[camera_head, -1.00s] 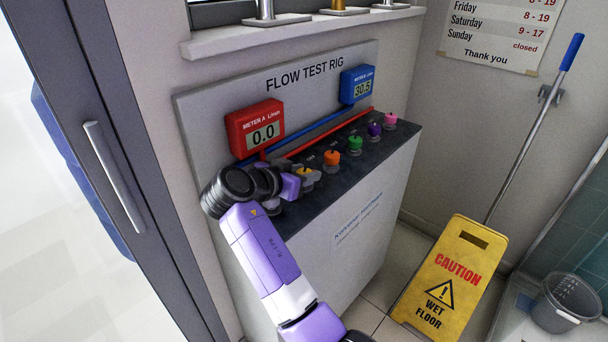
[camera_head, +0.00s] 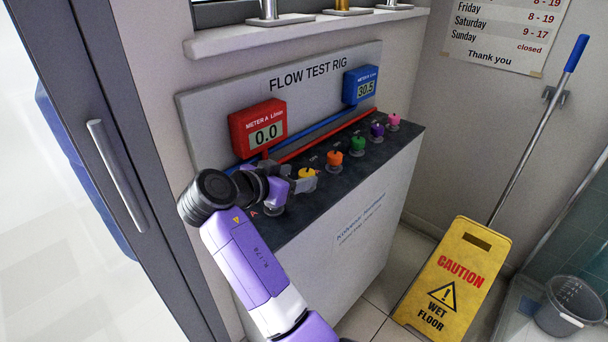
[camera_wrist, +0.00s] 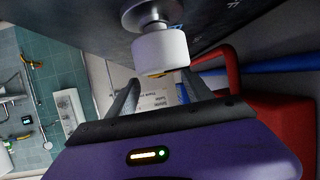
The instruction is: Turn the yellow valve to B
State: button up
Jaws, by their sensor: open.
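The yellow valve (camera_head: 307,174) stands on the dark top of the flow test rig, left of the orange valve. Its lower part is partly hidden by my gripper, and its pointer setting cannot be read. My gripper (camera_head: 298,184) is just left of the yellow valve, low over the counter, with its fingers apart. I cannot tell whether it touches the valve. In the wrist view, a white knob (camera_wrist: 162,50) on a round metal base shows ahead of my open gripper (camera_wrist: 161,88), with nothing held between the fingers. The B mark is not legible.
Orange (camera_head: 335,159), green (camera_head: 358,144), purple (camera_head: 377,131) and pink (camera_head: 394,120) valves continue the row to the right. Behind are red meter A (camera_head: 258,128), reading 0.0, a blue meter (camera_head: 360,85), reading 30.5, and red and blue pipes. A wet-floor sign (camera_head: 447,275) stands right.

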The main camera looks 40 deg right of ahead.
jog(key=shift+v, duration=1.5)
